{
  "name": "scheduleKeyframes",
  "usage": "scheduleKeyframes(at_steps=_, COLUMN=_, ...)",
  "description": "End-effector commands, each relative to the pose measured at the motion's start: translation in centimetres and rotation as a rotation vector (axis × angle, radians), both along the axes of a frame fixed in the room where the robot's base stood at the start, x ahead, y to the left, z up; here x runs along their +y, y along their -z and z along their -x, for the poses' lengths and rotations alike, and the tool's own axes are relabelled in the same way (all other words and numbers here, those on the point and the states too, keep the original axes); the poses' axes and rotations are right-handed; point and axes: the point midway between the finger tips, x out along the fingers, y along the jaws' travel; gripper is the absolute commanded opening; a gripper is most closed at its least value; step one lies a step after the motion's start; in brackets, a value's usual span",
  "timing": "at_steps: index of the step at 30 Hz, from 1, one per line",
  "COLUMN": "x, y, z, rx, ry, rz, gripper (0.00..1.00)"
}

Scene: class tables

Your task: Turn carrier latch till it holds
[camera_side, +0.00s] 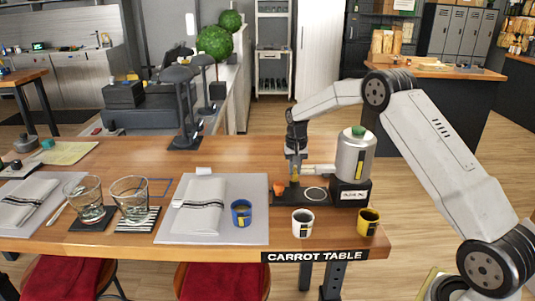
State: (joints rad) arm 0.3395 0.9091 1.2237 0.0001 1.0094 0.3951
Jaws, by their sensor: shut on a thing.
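The carrier (351,198) is a low dark base at the right end of the wooden table. A silver canister (352,158) with a green top stands upright on it, and a pale bar reaches left from the canister. My gripper (294,180) points down at the left end of the carrier, beside the tip of that bar. It is shut on a small part there, which I take to be the carrier latch; the fingers hide most of it. An orange piece (279,188) shows just left of the fingertips. The latch's exact angle is too small to tell.
A white cup (302,223) and a yellow cup (368,222) stand in front of the carrier near the table edge. A blue cup (241,213) stands on a grey placemat (180,234) with a folded napkin. Two glasses are further left.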

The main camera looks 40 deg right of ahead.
Motion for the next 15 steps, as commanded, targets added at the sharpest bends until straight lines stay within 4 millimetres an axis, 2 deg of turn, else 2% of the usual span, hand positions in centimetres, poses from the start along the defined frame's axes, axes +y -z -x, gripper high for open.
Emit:
scheduleKeyframes(at_steps=2, x=-0.02, y=-0.14, z=-0.07, rx=-0.003, ry=-0.001, rz=0.001, gripper=0.00)
scheduleKeyframes(at_steps=3, x=-0.02, y=-0.14, z=-0.07, rx=-0.003, ry=-0.001, rz=0.001, gripper=0.22)
scheduleKeyframes(at_steps=5, x=-0.02, y=-0.13, z=-0.06, rx=-0.003, ry=-0.001, rz=0.001, gripper=0.41)
scheduleKeyframes(at_steps=6, x=-0.03, y=-0.12, z=-0.06, rx=-0.002, ry=-0.001, rz=0.001, gripper=0.54)
scheduleKeyframes(at_steps=15, x=-0.01, y=-0.06, z=-0.03, rx=-0.001, ry=-0.001, rz=0.001, gripper=0.54)
